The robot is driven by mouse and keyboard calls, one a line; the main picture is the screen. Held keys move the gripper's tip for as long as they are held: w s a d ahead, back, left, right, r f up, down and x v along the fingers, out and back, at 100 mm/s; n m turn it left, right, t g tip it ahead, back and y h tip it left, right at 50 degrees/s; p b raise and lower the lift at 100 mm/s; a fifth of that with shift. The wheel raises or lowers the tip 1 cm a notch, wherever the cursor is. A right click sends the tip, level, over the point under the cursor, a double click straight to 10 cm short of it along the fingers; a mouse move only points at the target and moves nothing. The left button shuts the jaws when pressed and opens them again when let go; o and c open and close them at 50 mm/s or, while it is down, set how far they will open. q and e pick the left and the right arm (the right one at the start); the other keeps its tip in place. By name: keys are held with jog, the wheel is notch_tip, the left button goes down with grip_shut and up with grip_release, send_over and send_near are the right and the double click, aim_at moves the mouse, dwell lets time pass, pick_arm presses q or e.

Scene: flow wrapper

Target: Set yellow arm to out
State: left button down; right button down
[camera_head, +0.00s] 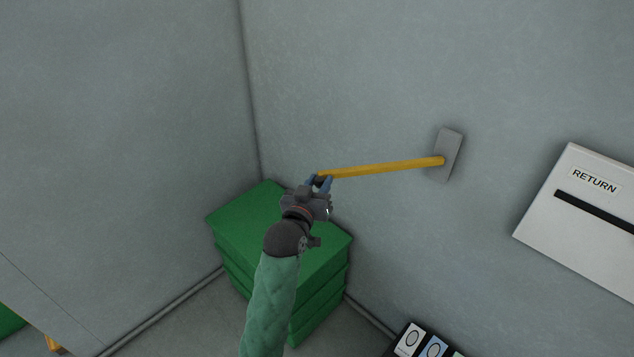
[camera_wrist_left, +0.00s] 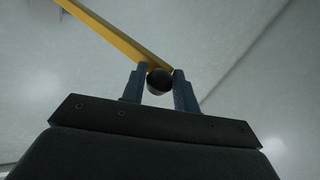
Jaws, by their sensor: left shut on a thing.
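The yellow arm (camera_head: 385,167) is a thin straight bar on a grey wall bracket (camera_head: 446,155). It runs left from the bracket, its free end a little lower in the head view. My left gripper (camera_head: 319,183) is at that free end, shut on a dark round knob. In the left wrist view, the knob (camera_wrist_left: 159,81) sits between the two blue fingers of my left gripper (camera_wrist_left: 159,88). The yellow arm (camera_wrist_left: 115,35) runs from there to the upper left. My right gripper is in neither view.
A stack of green crates (camera_head: 262,215) stands in the wall corner, below and behind my left arm. A white panel marked RETURN (camera_head: 590,215), with a dark slot, is on the wall at the right. Small cards (camera_head: 431,346) show at the bottom edge. The wall around the yellow arm is bare.

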pick_arm(q)
jog(key=shift+d+r, duration=0.2)
jog(key=shift+d, duration=0.05)
jog(key=c, duration=1.4)
grip_release()
jog(key=shift+o, duration=1.4)
jog(key=shift+d, duration=0.2)
jog(key=shift+f, duration=0.1)
jog(key=shift+a, duration=0.15)
jog(key=shift+s+f, duration=0.1)
jog(key=shift+f, duration=0.05)
